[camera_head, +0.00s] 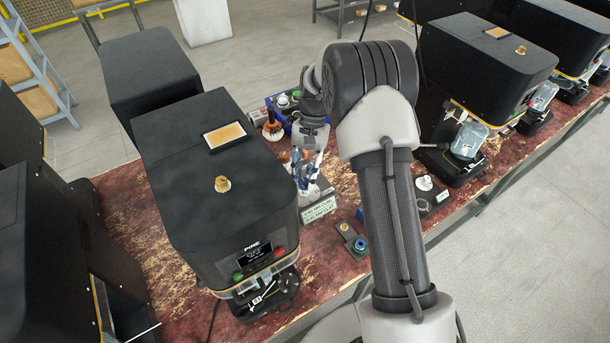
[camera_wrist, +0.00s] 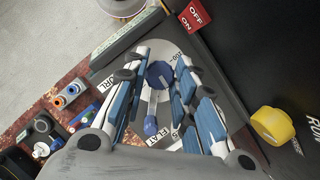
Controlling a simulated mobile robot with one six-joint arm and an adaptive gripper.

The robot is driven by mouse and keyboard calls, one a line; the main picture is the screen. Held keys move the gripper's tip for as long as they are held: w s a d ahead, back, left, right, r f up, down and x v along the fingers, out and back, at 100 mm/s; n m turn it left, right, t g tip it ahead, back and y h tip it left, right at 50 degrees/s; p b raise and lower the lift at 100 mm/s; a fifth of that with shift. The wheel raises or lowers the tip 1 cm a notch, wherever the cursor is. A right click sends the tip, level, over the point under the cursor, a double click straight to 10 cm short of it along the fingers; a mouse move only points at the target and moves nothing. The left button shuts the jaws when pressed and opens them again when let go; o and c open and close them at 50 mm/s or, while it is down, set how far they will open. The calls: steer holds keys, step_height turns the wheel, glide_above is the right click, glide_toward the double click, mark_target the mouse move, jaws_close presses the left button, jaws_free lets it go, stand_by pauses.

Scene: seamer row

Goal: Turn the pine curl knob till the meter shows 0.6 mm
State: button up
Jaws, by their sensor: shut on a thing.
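The black machine marked PINE (camera_head: 205,170) stands at the left of the bench in the head view. Its small lit display (camera_head: 255,254) is on the front; I cannot read the figure surely. My gripper (camera_head: 303,170) is low beside the machine's right side. In the wrist view my gripper (camera_wrist: 164,62) has its blue-and-white fingers on both sides of a dark blue faceted knob (camera_wrist: 159,75), shut on it. The knob sits on a pale round plate (camera_wrist: 192,50). A pale bar with a blue end (camera_wrist: 150,126) extends below the knob. Labels read partly "URL" and "FLAT".
A red ON/OFF switch (camera_wrist: 195,16) and a yellow knob (camera_wrist: 272,126) sit close by in the wrist view. Small parts and a blue tray (camera_head: 284,104) crowd the bench around the gripper. Another black machine (camera_head: 485,60) stands at the right.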

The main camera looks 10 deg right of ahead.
stand_by(0.3)
steer(key=o, duration=1.1)
steer(key=shift+c, duration=0.2)
steer(key=shift+r, duration=0.1)
steer(key=v, duration=1.1)
steer(key=shift+r, duration=0.4)
steer(key=shift+w+d, duration=0.1)
